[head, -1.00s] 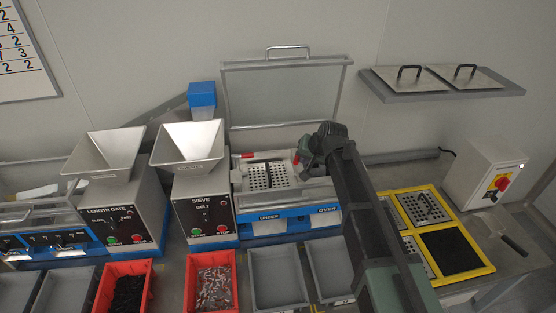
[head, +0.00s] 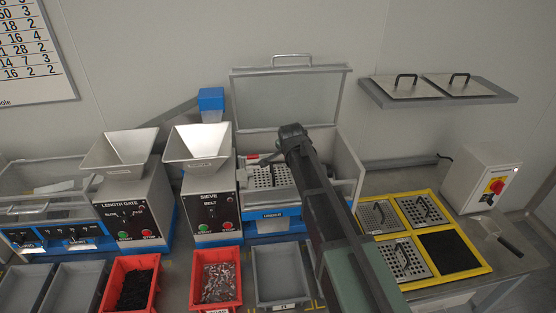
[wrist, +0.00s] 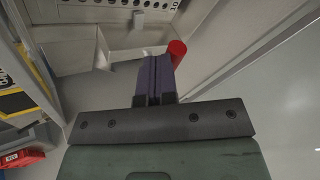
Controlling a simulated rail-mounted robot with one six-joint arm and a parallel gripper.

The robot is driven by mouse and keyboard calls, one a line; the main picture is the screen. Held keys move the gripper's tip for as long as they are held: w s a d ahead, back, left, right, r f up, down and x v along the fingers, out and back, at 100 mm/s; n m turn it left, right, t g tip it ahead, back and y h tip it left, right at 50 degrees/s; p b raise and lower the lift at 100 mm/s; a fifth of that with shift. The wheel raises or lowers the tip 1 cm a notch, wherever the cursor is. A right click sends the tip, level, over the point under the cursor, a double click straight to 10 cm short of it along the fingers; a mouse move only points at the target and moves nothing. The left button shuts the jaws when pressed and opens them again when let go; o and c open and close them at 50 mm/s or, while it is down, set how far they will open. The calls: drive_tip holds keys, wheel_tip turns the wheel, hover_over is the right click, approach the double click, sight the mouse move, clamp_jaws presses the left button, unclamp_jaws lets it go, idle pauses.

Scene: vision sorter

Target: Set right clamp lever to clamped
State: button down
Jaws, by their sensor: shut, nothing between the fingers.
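The sieve machine's lid (head: 290,95) stands open above a perforated plate (head: 263,177). A red lever end (head: 252,157) shows at the left of the plate in the head view; the right one is hidden there by my arm. In the wrist view a red cylindrical lever handle (wrist: 177,48) stands just right of my gripper's fingertips (wrist: 158,62), partly covered by them. I cannot tell whether they touch. My gripper is shut with nothing between its dark fingers. In the head view my arm hides it.
The sieve control box (head: 208,205) with its hopper stands left of the machine. Right of my arm lies a yellow-framed rack (head: 430,233) of perforated plates. A shelf (head: 440,100) holds two more plates. Red and grey bins line the front.

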drive_tip(key=shift+w+a, duration=0.4)
drive_tip(key=shift+w, duration=0.25)
idle(0.3)
drive_tip(key=s+a+f+p+v, duration=0.1)
drive_tip(key=a+p+v, duration=0.1)
drive_tip(key=p+v, duration=0.7)
drive_tip(key=v, duration=0.3)
drive_tip(key=shift+s, duration=0.45)
drive_tip(key=shift+a+r, duration=0.1)
